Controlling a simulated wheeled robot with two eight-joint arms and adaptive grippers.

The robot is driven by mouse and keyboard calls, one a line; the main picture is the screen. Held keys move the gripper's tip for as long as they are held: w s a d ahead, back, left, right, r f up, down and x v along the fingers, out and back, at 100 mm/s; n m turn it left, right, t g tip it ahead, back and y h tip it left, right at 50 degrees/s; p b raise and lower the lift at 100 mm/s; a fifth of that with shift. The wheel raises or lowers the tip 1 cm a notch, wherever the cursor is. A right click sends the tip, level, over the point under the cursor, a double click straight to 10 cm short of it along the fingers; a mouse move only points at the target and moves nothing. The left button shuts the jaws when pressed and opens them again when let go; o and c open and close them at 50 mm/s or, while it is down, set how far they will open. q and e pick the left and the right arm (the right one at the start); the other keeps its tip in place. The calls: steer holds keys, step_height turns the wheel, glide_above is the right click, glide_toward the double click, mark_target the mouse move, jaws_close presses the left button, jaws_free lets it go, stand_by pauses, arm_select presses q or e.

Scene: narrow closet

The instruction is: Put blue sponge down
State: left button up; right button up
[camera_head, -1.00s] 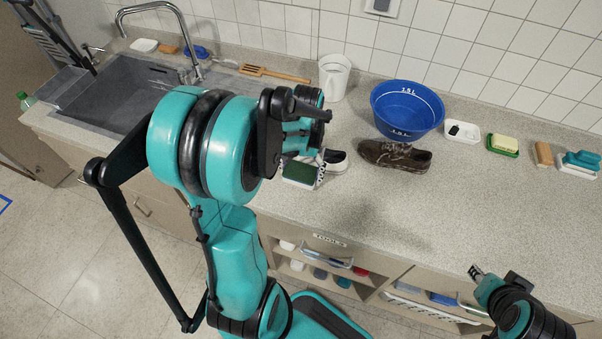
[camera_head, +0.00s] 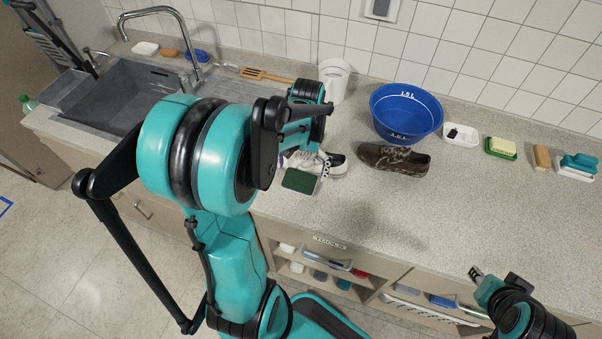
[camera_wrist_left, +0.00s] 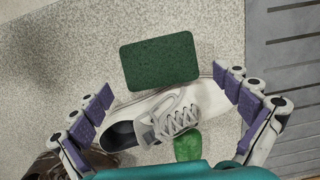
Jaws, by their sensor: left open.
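A rectangular sponge-like pad (camera_head: 300,181) lies flat on the countertop near its front edge. Only its dark green face shows; no blue side is visible. It also shows in the left wrist view (camera_wrist_left: 160,61), beside a white-grey laced shoe (camera_wrist_left: 165,115). My left gripper (camera_wrist_left: 168,103) is open, its purple-padded fingers spread on both sides of the shoe and pad, with nothing gripped. In the head view, my left gripper (camera_head: 303,122) is over the shoe, partly hiding it. My right gripper (camera_head: 476,272) is low at the right, apart from the pad; its jaw opening is unclear.
A brown shoe (camera_head: 394,159) and a blue basin (camera_head: 406,112) stand right of the white shoe (camera_head: 337,165). A white container (camera_head: 334,80) is behind, and a sink (camera_head: 110,98) is left. The front counter right of the pad is clear.

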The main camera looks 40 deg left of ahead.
arm_select(q)
step_height(320, 180, up, 9)
steer(key=w+p, duration=0.1)
steer(key=p, duration=0.1)
steer(key=s+d+r+m+t, duration=0.1)
steer(key=s+d+t, duration=0.1)
steer(key=d+t, duration=0.2)
steer(key=s+d+r+m+t, duration=0.1)
steer(key=d+t, duration=0.3)
steer(key=d, duration=0.6)
steer(key=shift+s+d+r+m+t, duration=0.3)
steer(key=shift+s+r+m+t, duration=0.1)
steer(key=shift+s+m, duration=0.35)
